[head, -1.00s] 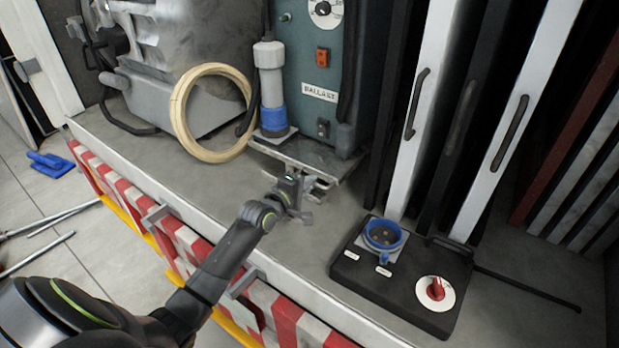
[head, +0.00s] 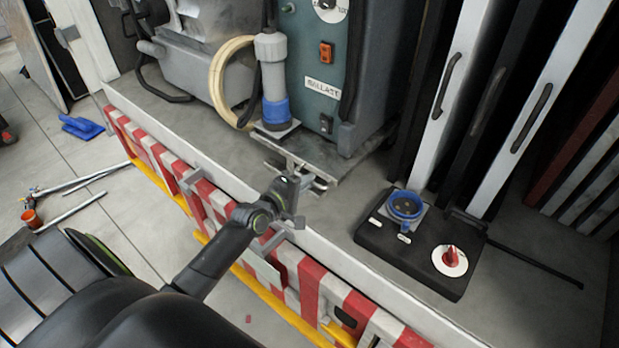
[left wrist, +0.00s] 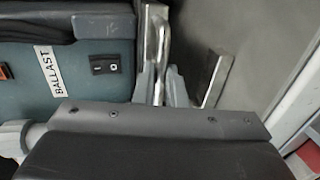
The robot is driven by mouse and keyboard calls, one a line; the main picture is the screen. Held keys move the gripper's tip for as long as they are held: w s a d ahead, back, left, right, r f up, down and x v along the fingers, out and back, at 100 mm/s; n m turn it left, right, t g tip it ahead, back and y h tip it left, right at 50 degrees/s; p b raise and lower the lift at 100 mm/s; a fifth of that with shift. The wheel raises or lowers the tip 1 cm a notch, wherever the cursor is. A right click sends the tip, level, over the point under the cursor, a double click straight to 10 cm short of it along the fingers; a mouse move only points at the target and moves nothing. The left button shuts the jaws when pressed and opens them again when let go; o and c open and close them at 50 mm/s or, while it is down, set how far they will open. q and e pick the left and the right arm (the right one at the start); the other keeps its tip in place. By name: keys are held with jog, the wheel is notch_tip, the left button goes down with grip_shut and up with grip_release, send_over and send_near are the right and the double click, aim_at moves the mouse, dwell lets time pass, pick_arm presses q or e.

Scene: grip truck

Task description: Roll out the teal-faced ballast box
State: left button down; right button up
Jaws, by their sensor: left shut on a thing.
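The teal-faced ballast box (head: 308,68), with a white BALLAST label, stands upright on a metal tray (head: 325,165) on the truck bed. Its teal face also shows in the left wrist view (left wrist: 85,88). A grey plug with a blue collar (head: 274,85) stands at the face's left side, on the tray's corner. My left gripper (head: 291,190) is at the tray's front, near the bed's edge, shut on the metal pull handle (left wrist: 158,45). The exact finger contact is partly hidden. My right gripper is not in view.
A black panel with a blue socket (head: 405,206) and red knob (head: 450,258) lies right of the tray. Tall white-fronted panels (head: 455,70) stand behind it. A cream hose ring (head: 217,85) is left of the box. The red-and-white striped bed edge (head: 310,285) runs along the front.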

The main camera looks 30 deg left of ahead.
pick_arm(q)
jog(key=shift+s+f, duration=0.2)
jog(key=shift+f, duration=0.1)
jog(key=c, duration=1.8)
grip_release()
jog(key=shift+o, duration=1.1)
jog(key=shift+s, duration=0.1)
jog(key=shift+o, duration=0.4)
jog(key=shift+r, duration=0.25)
jog(key=p+v, duration=0.1)
jog(key=v, duration=1.6)
jog(key=shift+s, duration=0.3)
jog(key=shift+a, duration=0.1)
